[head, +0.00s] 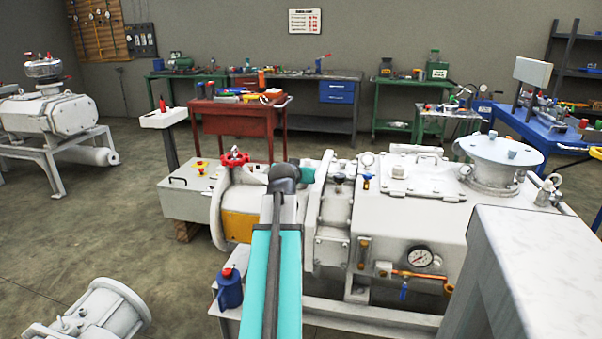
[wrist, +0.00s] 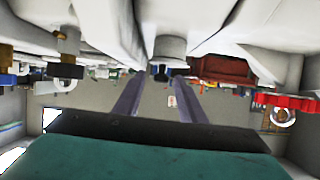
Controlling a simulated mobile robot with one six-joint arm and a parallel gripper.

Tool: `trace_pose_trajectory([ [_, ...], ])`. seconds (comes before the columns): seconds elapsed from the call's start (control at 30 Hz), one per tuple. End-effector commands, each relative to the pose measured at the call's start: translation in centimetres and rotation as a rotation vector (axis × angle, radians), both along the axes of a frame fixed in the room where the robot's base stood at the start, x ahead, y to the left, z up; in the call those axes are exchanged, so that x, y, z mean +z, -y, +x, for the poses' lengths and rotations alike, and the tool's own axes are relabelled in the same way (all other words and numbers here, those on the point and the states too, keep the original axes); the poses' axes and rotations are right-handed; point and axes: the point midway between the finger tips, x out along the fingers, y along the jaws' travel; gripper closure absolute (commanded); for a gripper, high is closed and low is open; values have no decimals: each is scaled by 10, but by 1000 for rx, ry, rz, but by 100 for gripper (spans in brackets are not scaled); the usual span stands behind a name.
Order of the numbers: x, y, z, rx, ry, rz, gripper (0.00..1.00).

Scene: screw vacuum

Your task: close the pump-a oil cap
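Pump-a appears to be the large white machine (head: 440,215) in the middle and right of the head view. A small dark cap (head: 341,179) sits on top of its flanged housing, probably the oil cap. The wrist view is upside down; a white neck with a dark tip (wrist: 161,75) shows there between the fingertips, perhaps this cap. I cannot tell how far it is screwed on. My gripper (wrist: 159,84) shows two parallel grey fingers, apart with nothing held between them. In the head view my arm reaches over the pump, and I cannot make out its fingers.
A blue oil can (head: 230,290) stands front left.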

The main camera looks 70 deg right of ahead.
Motion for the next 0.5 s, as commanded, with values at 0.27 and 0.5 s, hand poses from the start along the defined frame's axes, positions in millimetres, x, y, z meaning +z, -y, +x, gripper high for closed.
trace_pose_trajectory([
  [0.27, 0, -2, 1, 1, 0, 1, 63],
  [0.5, 6, -16, 0, 2, 1, 0, 63],
])
